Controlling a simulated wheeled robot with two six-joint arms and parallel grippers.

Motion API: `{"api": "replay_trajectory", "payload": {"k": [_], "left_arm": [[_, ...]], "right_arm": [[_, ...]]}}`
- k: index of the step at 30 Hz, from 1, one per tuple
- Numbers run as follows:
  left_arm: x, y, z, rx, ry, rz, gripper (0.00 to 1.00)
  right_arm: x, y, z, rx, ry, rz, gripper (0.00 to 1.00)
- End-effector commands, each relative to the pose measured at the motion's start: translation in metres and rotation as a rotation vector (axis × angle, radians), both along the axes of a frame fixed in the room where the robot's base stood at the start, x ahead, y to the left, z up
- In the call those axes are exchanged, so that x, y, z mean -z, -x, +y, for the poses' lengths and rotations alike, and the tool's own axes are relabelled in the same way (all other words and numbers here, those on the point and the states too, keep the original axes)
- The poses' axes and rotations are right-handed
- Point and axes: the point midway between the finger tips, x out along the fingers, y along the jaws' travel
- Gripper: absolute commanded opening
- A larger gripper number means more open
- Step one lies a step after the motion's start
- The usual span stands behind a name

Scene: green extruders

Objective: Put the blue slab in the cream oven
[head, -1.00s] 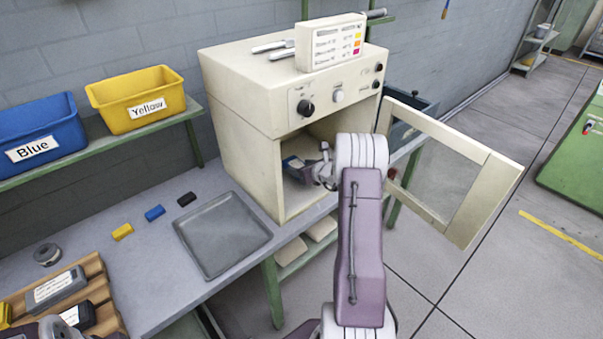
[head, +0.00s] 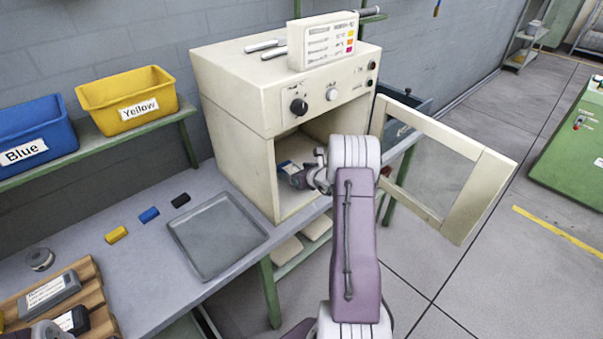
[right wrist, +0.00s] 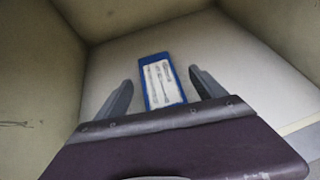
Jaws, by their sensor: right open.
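The cream oven (head: 232,100) stands on the bench with its door (head: 453,178) swung open to the right. The blue slab (head: 286,166), with a pale label, is inside the oven chamber. In the right wrist view the slab (right wrist: 163,84) lies flat on the pale oven floor. My right gripper (head: 300,174) reaches into the oven from the front. Its open fingers (right wrist: 159,80) are on either side of the slab, with a gap on each side. My left gripper cannot be made out.
A grey tray (head: 217,236) lies empty on the bench left of the oven. Small yellow (head: 116,234), blue (head: 149,214) and black (head: 181,200) blocks lie beside it. Blue (head: 35,138) and yellow (head: 128,101) bins stand on a shelf. The oven walls enclose my gripper closely.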

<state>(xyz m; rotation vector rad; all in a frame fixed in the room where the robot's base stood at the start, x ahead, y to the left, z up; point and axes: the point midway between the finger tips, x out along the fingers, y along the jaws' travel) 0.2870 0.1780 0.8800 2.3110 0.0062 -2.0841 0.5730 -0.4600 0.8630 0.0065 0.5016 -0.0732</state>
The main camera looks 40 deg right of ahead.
Motion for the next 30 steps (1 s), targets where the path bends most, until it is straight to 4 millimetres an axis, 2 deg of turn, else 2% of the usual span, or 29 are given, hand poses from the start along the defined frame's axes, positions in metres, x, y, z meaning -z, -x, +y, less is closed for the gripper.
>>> {"api": "replay_trajectory", "payload": {"k": [9,15,20,30], "left_arm": [[0.002,0.0,0.0,0.0,0.0,0.0,1.0],[0.002,0.0,0.0,0.0,0.0,0.0,1.0],[0.002,0.0,0.0,0.0,0.0,0.0,1.0],[0.002,0.0,0.0,0.0,0.0,0.0,1.0]], "right_arm": [[-0.036,0.064,0.003,0.005,0.002,-0.001,0.8],[-0.052,0.094,0.006,0.003,0.002,-0.001,0.8],[-0.055,0.101,0.008,0.001,0.0,0.0,0.8],[-0.055,0.101,0.008,0.001,0.0,0.0,0.8]]}}
